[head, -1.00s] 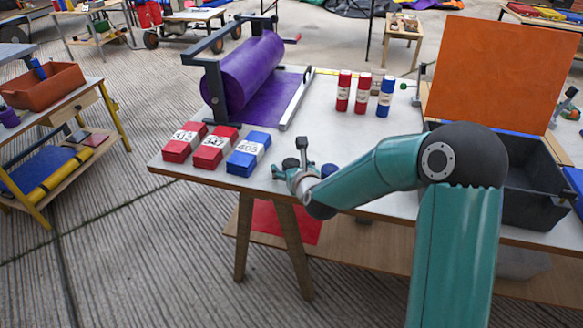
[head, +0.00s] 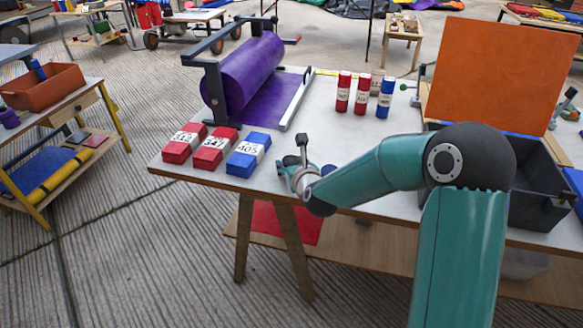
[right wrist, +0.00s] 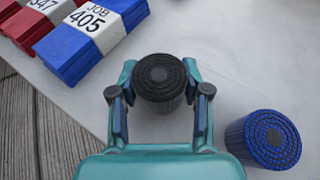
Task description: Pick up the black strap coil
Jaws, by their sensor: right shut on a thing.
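The black strap coil (right wrist: 160,76) shows in the right wrist view as a round, dark roll with a ribbed spiral top. It sits between the two fingers of my right gripper (right wrist: 160,88), which is shut on it. In the head view my right gripper (head: 292,178) is low at the front edge of the white table, right of the blue box; I cannot make out the black coil there. My left gripper is not in view.
A blue box marked 405 (head: 248,155) and two red boxes (head: 200,147) line the front left of the table (head: 330,140). Behind are a purple roll (head: 245,72) and small red and blue cylinders (head: 362,94). A dark bin (head: 535,200) stands at the right.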

